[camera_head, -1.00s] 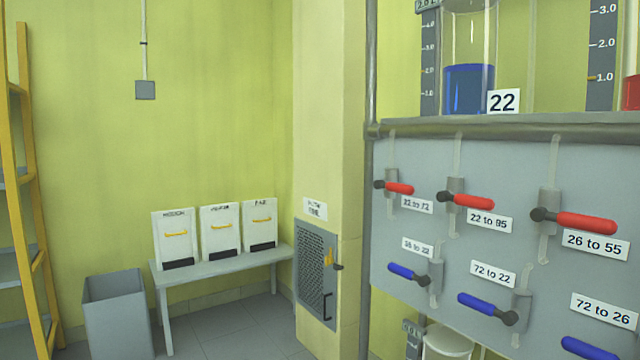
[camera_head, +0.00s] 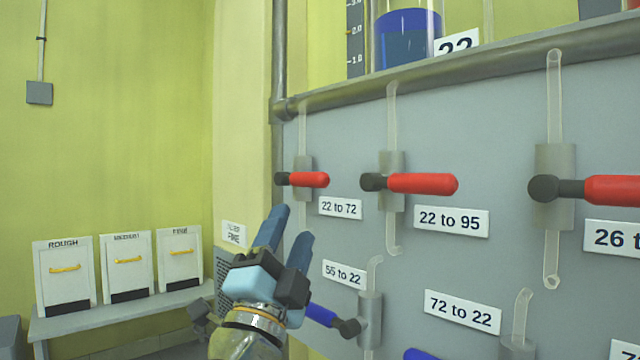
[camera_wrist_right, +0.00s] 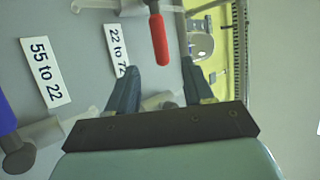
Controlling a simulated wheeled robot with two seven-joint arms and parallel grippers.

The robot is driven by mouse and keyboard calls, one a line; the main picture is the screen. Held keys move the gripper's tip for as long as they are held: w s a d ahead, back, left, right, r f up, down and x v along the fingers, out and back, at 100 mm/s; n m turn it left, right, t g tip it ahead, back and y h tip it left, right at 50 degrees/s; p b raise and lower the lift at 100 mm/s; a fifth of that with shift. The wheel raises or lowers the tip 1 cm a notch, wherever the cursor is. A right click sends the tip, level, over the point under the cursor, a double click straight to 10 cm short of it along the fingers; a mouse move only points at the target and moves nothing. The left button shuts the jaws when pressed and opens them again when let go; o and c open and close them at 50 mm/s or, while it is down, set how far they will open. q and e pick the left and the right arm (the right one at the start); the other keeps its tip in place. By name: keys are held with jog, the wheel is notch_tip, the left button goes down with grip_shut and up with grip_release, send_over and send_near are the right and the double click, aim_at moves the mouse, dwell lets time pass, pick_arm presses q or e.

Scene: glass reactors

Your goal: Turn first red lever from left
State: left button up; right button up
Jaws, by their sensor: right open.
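The first red lever from the left (camera_head: 310,179) sits on the grey panel above the label "22 to 72" (camera_head: 340,208). It lies level, its handle pointing right from a dark pivot. My right gripper (camera_head: 290,225) is open and empty, just below the lever in the head view. In the right wrist view the red lever (camera_wrist_right: 158,40) hangs ahead of the fingertips, roughly between them and apart from them. The open right gripper (camera_wrist_right: 160,75) shows there too. My left gripper is not in view.
Other red levers, "22 to 95" (camera_head: 420,183) and "26 t..." (camera_head: 610,190), sit to the right. A blue lever (camera_head: 322,315) is below, partly behind my gripper. A grey rail (camera_head: 450,55) runs above the panel. A bench (camera_head: 120,318) with white boxes stands at left.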

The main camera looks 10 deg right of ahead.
aim_at(313, 173)
jog(key=p+x, duration=0.3)
jog(key=x, duration=0.9)
jog(key=shift+s, duration=0.1)
jog(key=shift+w+d+r+p, duration=0.25)
jog(key=shift+w+p, duration=0.1)
jog(key=shift+w, duration=0.1)
jog(key=shift+a, duration=0.1)
grip_shut()
